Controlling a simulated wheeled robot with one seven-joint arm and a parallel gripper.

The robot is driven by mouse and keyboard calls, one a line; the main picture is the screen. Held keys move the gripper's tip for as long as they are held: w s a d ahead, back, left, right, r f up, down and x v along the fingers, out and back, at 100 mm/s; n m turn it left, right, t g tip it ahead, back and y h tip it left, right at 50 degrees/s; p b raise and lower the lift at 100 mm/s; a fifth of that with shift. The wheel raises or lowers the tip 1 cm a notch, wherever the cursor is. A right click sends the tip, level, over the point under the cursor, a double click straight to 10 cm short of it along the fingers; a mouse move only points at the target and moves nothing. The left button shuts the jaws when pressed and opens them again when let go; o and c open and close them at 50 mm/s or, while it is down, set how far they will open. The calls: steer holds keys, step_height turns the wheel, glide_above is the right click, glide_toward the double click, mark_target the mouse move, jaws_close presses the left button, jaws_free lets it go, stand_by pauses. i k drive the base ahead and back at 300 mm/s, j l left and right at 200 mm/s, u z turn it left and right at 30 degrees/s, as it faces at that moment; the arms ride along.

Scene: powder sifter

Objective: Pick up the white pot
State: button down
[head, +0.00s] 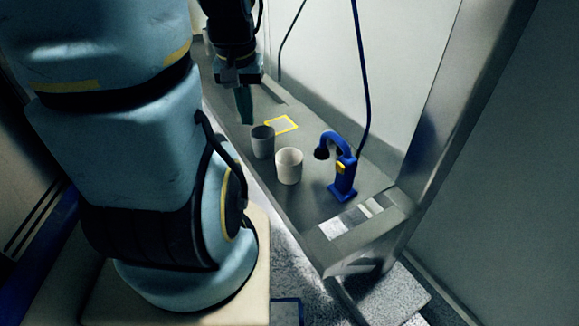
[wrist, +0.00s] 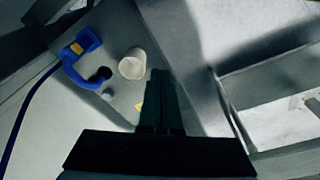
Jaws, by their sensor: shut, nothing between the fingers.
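The white pot (head: 289,168) stands upright on the grey bench, open end up. It also shows in the wrist view (wrist: 131,67), just left of my fingertips in the picture. My gripper (head: 245,118) points down over the bench, above and to the left of the white pot and apart from it. In the wrist view the dark fingers (wrist: 160,74) lie together, with nothing seen between them. A darker grey pot (head: 262,143) stands close beside the white pot, on its left, in the head view.
A blue sifter-like device (head: 342,177) with a curved arm stands right of the white pot; it shows in the wrist view (wrist: 82,46). A yellow-outlined square (head: 281,124) lies behind the pots. A wall runs along the bench's back, and a pale upright post (head: 450,120) rises at right.

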mark_target(288, 160)
steer(key=k+j, duration=0.2)
steer(key=k, duration=0.25)
steer(key=i+j+z, duration=0.5)
steer(key=i+j, duration=0.15)
steer(key=i+j+z, duration=0.25)
steer(key=j, duration=0.3)
steer(key=j+z, duration=0.35)
steer(key=j, duration=0.4)
